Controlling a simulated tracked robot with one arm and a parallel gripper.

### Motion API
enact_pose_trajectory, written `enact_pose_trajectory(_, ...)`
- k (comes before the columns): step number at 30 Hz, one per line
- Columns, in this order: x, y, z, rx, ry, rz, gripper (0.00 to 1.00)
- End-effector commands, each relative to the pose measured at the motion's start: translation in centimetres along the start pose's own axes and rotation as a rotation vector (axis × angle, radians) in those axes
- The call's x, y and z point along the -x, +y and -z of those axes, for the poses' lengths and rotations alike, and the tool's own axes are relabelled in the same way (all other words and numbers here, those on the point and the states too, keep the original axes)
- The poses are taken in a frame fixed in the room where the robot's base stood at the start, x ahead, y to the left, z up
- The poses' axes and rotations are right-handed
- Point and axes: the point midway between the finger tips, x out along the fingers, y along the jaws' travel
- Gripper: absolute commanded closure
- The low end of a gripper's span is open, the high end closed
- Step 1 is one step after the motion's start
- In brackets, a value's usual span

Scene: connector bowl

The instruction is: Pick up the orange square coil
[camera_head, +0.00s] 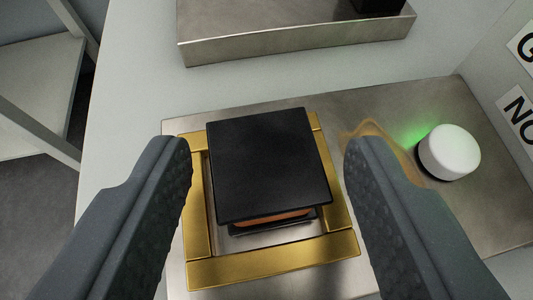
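The coil shows as a black square top plate (268,165) with a strip of orange winding (275,219) under its near edge and a dark lower plate below that. It sits inside a gold square frame (275,264) on a metal plate. My gripper (267,150) is open, with one grey textured finger on each side of the coil. The fingers appear apart from the coil, with the gold frame showing between. The coil's far side and most of its winding are hidden under the black top.
A white round knob (448,152) with a green glow stands on the metal plate (400,110) at the right. A raised metal block (290,38) lies behind. Signs hang on the right wall. A shelf (40,90) stands at far left.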

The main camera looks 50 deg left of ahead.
Motion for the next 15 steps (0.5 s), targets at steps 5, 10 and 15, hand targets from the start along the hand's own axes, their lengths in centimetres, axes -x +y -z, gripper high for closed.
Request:
enact_pose_trajectory(5,0.01,0.01,0.0,0.0,0.0,0.0,0.9)
enact_pose_trajectory(10,0.03,0.04,0.01,0.0,0.0,-0.001,0.94)
enact_pose_trajectory(15,0.07,0.07,0.05,0.0,0.0,-0.002,0.94)
